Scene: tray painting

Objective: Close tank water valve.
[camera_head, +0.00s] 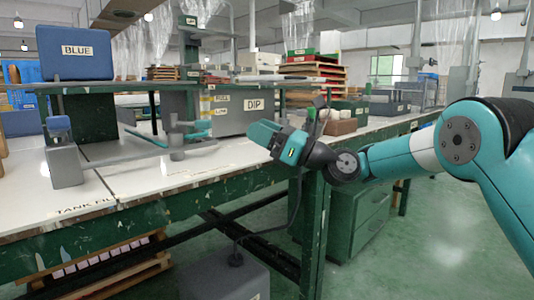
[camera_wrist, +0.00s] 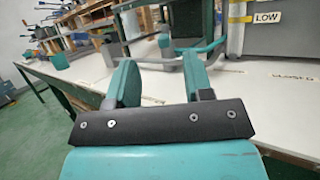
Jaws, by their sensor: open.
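On the white bench top in the head view, a teal fitting on a short grey post (camera_head: 178,153) looks like the valve. A long grey bar (camera_head: 128,156) runs past it from a grey block at the left. A label on the bench front reads "TANK FILL" (camera_head: 85,209), its last letters unclear. My gripper (camera_head: 261,136) is right of the fitting, apart from it, above the bench's front edge. In the wrist view my gripper (camera_wrist: 159,66) has its two teal fingers spread, with no object held between them. A teal frame-like part stands beyond the right finger; I cannot tell whether it is the valve.
A grey DIP tank (camera_head: 233,122) stands behind the valve. A blue box (camera_head: 75,52) marked BLUE sits on the shelf at left. Stacked trays (camera_head: 304,75) and a brown block (camera_head: 340,127) are behind my gripper. The green floor (camera_head: 430,225) at right is clear.

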